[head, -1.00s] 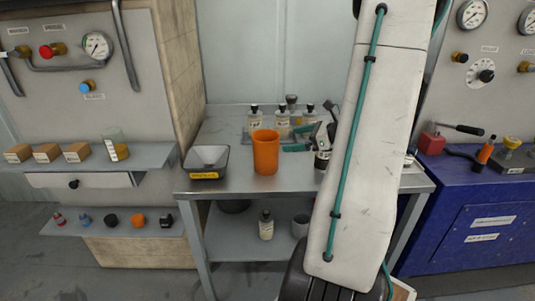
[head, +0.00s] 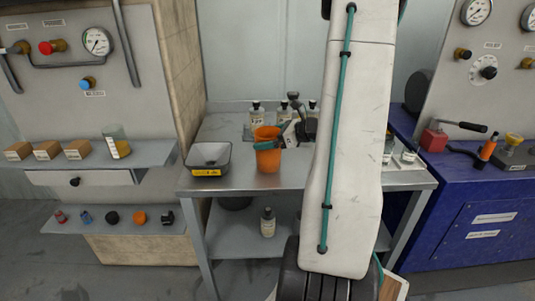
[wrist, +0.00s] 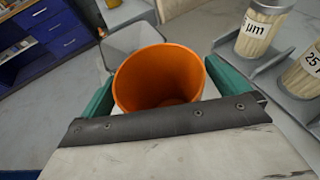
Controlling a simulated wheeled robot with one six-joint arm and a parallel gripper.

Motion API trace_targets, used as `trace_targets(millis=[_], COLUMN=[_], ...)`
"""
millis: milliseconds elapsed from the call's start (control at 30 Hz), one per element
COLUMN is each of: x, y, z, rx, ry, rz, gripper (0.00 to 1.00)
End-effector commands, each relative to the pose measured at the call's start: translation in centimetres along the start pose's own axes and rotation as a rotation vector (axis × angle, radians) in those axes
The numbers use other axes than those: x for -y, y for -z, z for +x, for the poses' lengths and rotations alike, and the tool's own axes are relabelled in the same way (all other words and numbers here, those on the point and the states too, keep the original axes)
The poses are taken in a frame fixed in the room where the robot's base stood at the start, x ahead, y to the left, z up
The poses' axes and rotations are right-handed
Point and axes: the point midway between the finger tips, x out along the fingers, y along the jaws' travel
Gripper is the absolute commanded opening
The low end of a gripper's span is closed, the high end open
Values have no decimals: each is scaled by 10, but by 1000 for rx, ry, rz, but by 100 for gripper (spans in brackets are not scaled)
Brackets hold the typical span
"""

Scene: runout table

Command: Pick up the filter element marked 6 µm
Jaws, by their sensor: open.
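Pale cylinders with dark tops, likely the filter elements, stand in a rack at the back of the steel table; one shows in the head view (head: 257,117). Another cylinder (wrist: 305,76) reads "25". My gripper (head: 268,141) is open at the orange cup (head: 268,160). In the wrist view, its teal fingers lie either side of the cup (wrist: 160,75); contact cannot be told. The cup looks empty, and the cylinders are right of my gripper.
A grey tray (head: 209,153) with a yellow label stands left of the cup. A small bottle (head: 267,223) stands on the lower shelf (head: 235,247). The blue cabinet (head: 470,215) is at right. My arm hides the table's middle right.

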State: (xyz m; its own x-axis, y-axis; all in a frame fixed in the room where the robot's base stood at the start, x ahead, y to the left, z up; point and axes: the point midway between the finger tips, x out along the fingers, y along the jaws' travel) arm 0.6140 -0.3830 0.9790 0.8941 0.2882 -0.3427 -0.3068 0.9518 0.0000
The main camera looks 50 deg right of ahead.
Motion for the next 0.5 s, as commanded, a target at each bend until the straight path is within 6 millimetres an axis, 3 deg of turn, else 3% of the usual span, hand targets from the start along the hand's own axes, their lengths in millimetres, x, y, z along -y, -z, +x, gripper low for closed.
trace_targets(millis=[67,300,500], x=[0,-1,-1], y=[0,0,-1], z=[0,1,1], rx=[0,0,0], ry=[-1,-2,-2], rz=[0,-1,-1], gripper=[100,41,40])
